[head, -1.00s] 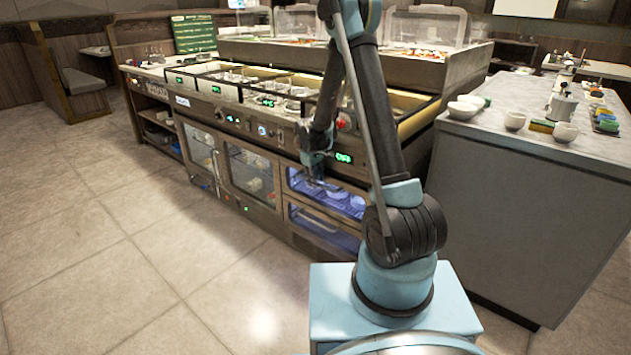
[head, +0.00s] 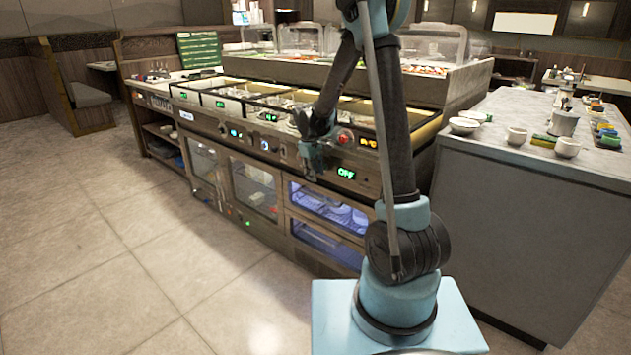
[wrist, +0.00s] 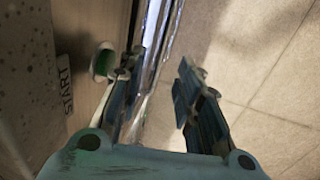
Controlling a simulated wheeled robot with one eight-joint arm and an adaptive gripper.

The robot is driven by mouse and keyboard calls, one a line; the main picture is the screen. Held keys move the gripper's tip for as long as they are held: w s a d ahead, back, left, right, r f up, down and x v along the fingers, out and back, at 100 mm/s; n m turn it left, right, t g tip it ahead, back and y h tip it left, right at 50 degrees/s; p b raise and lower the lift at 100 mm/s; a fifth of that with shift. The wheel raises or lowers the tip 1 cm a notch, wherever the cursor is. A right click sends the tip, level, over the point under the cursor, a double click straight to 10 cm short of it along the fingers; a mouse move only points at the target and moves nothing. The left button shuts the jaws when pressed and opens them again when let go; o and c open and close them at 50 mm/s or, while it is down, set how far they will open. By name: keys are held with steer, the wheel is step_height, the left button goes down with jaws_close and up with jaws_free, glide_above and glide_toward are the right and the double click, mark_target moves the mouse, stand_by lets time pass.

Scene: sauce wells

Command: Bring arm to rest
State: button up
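My gripper (head: 312,166) hangs from my bent arm in front of the counter's control panel, just left of a green lit display (head: 346,173). In the wrist view my gripper (wrist: 158,88) has its two fingers apart. Nothing is held between them, and the floor and counter front show in the gap. A green round button (wrist: 103,62) and a START label (wrist: 66,86) lie on the panel to the left of the fingers. I cannot tell from the head view how close the fingertips are to the panel.
The sauce counter (head: 262,137) has open wells on top and lit glass-front compartments (head: 327,206) below. A grey side counter (head: 530,220) with bowls (head: 567,147) and a metal pot (head: 564,122) stands at right. The tiled floor (head: 90,235) at left is clear.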

steer(key=shift+r, duration=0.3)
steer(key=shift+s, duration=0.1)
steer(key=s+d+r+m, duration=0.2)
steer(key=s+d+r, duration=0.45)
steer(key=s, duration=0.35)
steer(key=s+d+r+m, duration=0.3)
steer(key=s+d+r, duration=0.2)
steer(key=s+d, duration=0.3)
steer(key=s+d+f+m, duration=0.2)
steer(key=s, duration=0.9)
steer(key=s+d+f+m+y, duration=0.1)
steer(key=s+d+f+m, duration=0.1)
steer(key=s, duration=0.9)
steer(key=shift+d+f+m+t, duration=0.3)
steer(key=shift+d+f+m, duration=0.1)
steer(key=shift+f, duration=0.45)
